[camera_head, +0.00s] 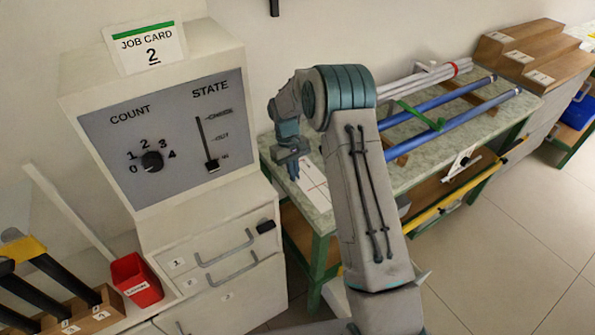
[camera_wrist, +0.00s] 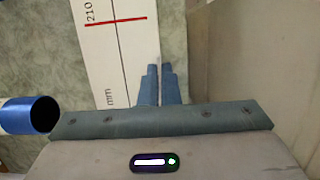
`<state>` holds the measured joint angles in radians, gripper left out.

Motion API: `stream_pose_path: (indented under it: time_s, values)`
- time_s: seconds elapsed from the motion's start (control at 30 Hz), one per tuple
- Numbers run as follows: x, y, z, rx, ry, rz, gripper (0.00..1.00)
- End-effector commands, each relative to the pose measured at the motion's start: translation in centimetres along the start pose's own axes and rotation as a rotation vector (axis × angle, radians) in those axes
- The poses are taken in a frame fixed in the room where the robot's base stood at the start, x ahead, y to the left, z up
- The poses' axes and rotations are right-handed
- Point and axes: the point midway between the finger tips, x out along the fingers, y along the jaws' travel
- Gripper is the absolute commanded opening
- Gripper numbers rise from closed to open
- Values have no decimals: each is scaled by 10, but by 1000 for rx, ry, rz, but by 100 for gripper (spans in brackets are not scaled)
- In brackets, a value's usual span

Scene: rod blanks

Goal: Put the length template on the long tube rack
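The length template is a long white strip with a red line and the print "210 mm". It lies on the green speckled bench top in the head view (camera_head: 317,187) and slants through the wrist view (camera_wrist: 115,55). The likely long tube rack is the wooden bars (camera_head: 402,158) on the bench, bearing blue tubes (camera_head: 465,112) and white tubes (camera_head: 405,87).
A grey cabinet with dials and a job card (camera_head: 152,47) stands left of the bench. A blue tube end (camera_wrist: 28,115) is close at the left in the wrist view. A stepped wooden block (camera_head: 535,50) is at the back right. Open floor lies in front.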

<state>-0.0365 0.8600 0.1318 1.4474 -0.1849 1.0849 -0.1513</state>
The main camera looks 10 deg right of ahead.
Motion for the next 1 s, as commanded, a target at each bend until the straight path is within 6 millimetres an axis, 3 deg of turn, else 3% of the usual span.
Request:
stream_pose_path:
  time_s: [0.03,0.1,0.13,0.53,1.0]
  values:
    - [3,0,-1,0,-1,0,0]
    - [2,0,0,0,0,0,19]
    - [2,0,0,0,0,0,25]
    - [-6,0,0,0,2,0,25]
    - [-98,0,0,1,3,0,25]
